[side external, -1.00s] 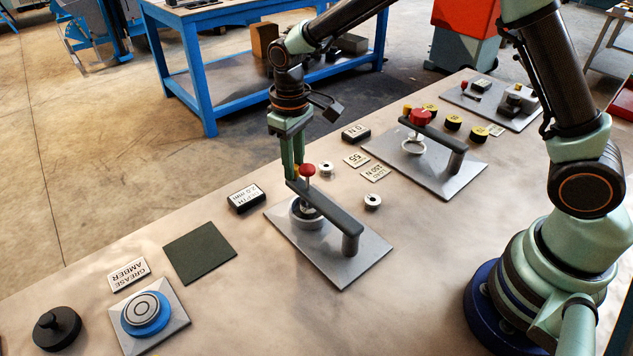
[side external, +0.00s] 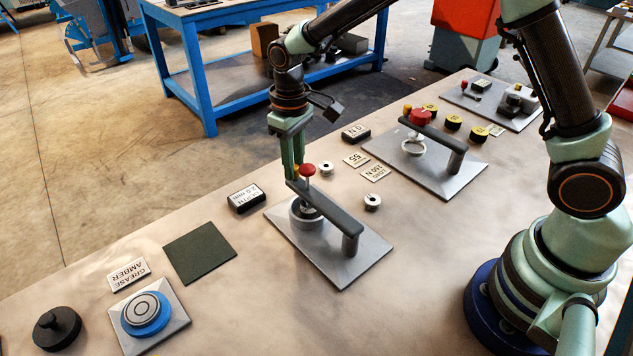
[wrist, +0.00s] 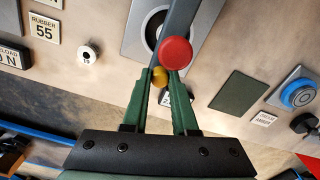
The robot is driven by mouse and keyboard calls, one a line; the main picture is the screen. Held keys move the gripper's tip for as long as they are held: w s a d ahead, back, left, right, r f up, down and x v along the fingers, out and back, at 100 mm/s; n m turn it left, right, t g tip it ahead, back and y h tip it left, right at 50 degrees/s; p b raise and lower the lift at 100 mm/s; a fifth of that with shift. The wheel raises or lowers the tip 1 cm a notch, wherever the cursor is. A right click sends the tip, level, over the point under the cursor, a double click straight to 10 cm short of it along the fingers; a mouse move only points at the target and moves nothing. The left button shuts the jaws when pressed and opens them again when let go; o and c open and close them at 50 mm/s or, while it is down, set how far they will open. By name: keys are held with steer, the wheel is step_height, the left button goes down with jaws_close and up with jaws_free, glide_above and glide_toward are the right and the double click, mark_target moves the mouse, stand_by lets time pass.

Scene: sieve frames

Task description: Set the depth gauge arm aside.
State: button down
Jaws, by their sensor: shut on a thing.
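The depth gauge arm (side external: 328,212) is a dark grey bar on a round post, over a square steel plate (side external: 362,266). The bar lies above a grey ring-shaped seat (side external: 303,216) and carries a red knob (side external: 307,168). My gripper (side external: 294,176) points down at the bar's far end, its green fingers shut around that end by a small yellow knob. In the wrist view the bar (wrist: 182,18) runs up from between my fingertips (wrist: 163,78), and the red knob (wrist: 175,53) covers part of it. The exact contact of the fingers is partly hidden.
A dark green pad (side external: 200,252) lies flat to the left. Beyond it are a blue disc (side external: 146,310) on a plate and a black knobbed weight (side external: 57,328). A depth label block (side external: 246,198) stands close behind. A similar red-knobbed fixture (side external: 455,185) stands to the right.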

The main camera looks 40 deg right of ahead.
steer(key=shift+a, duration=0.1)
steer(key=s+a+n, duration=0.4)
steer(key=a+n, duration=0.4)
steer(key=a, duration=0.2)
steer(key=s+a+n, duration=0.5)
steer(key=s+n, duration=0.4)
steer(key=s, duration=0.2)
steer(key=shift+a+r, duration=0.15)
steer(key=shift+a, duration=0.15)
steer(key=c, duration=0.7)
jaws_free()
